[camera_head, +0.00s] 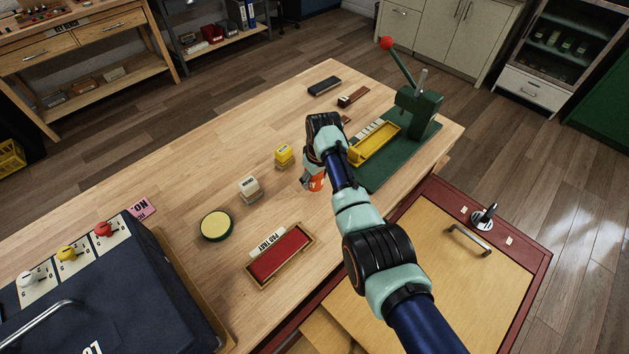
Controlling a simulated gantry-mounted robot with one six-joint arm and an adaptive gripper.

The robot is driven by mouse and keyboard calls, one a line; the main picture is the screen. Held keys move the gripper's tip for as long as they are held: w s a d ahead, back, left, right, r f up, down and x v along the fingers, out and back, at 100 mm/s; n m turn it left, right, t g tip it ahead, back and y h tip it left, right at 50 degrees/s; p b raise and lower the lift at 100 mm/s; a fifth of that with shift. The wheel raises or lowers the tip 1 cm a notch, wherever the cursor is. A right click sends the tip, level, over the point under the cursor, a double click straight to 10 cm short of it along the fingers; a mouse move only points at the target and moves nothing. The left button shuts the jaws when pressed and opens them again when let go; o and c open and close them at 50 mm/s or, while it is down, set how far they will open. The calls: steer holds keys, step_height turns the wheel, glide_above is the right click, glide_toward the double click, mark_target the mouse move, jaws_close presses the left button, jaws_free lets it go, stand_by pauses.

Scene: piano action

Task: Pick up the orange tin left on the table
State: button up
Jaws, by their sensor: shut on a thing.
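The orange tin (317,183) is on or just above the wooden table (215,180), near the middle of the picture. My gripper (311,183) is shut on the tin, coming down on it from above. My wrist and forearm hide much of the tin and part of the gripper. I cannot tell whether the tin still touches the table.
A red-lined tray (280,256) lies in front. A green press (417,110) with a yellow tray (374,143) stands right.

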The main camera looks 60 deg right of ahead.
step_height(320, 180, up, 17)
steer(key=p, duration=0.4)
